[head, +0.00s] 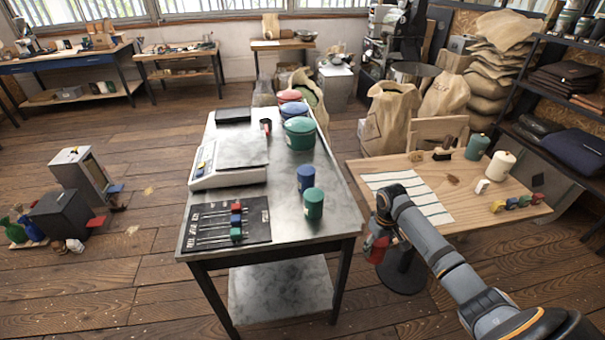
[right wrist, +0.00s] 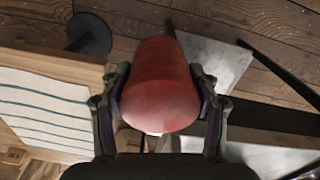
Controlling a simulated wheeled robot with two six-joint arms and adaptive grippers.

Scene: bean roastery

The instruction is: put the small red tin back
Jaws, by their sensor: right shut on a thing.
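The small red tin (head: 376,249) is held in my right gripper (head: 380,232). In the right wrist view the red tin (right wrist: 160,85) sits between the two fingers, which press on its sides. The tin hangs in the gap between the metal table (head: 270,262) and the wooden table (head: 465,196). On the metal table, a small blue tin (head: 305,178) and a small green tin (head: 313,204) stand upright near the right edge. My left gripper is in neither view.
A scale (head: 230,160), a black board with coloured sliders (head: 226,224) and larger lidded tins, one of them green (head: 299,134), are also on the metal table. A striped cloth (head: 410,197) lies on the wooden table. Bare metal lies in front of the green tin.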

